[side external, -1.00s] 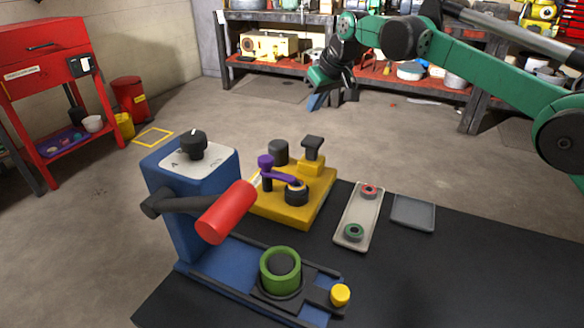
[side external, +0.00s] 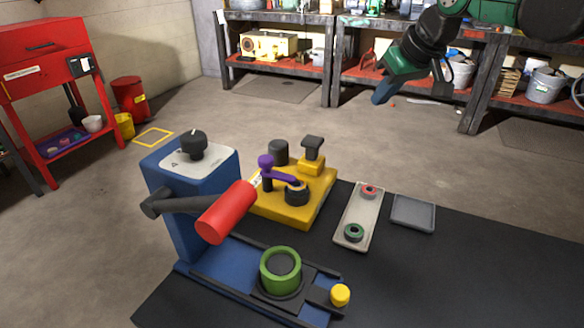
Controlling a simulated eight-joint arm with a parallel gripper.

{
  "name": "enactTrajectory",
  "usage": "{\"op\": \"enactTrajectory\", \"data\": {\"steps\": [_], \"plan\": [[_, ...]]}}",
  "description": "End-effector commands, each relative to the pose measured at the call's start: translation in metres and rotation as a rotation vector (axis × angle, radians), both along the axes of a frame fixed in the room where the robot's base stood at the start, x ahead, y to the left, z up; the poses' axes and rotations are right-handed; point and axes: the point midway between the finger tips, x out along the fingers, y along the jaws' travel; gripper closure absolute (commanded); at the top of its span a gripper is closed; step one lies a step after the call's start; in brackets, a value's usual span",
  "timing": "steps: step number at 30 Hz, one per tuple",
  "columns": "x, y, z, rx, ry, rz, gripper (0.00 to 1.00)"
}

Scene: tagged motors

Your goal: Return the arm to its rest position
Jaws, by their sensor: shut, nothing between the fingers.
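My gripper (side external: 380,97) hangs in the air at the upper right of the side external view, high above and behind the dark table. Its blue-tipped fingers point down, and it is shut and empty. My green and black arm comes in from the top right edge, where it is partly cut off by the frame. The gripper touches nothing and is well apart from everything on the table.
On the dark table (side external: 470,270) stand a blue press (side external: 215,165) with a red-handled lever (side external: 226,212), a green ring (side external: 280,270), a yellow fixture (side external: 285,210), a tray with two rings (side external: 360,213) and an empty grey tray (side external: 413,213). Shelves (side external: 345,85) stand behind.

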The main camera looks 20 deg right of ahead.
Motion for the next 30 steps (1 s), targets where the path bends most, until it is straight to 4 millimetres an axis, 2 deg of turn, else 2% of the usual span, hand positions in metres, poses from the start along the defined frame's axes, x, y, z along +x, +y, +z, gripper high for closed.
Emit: {"op": "enactTrajectory", "data": {"steps": [1,6,12,18,30], "plan": [[-0.020,-0.006,-0.003,0.001,-0.007,-0.015,1.00],[-0.081,-0.021,-0.027,0.004,-0.029,-0.063,1.00],[-0.135,-0.032,-0.065,0.005,-0.050,-0.107,1.00],[-0.155,-0.035,-0.086,0.007,-0.060,-0.127,1.00],[-0.156,-0.036,-0.087,0.007,-0.060,-0.127,1.00]]}}
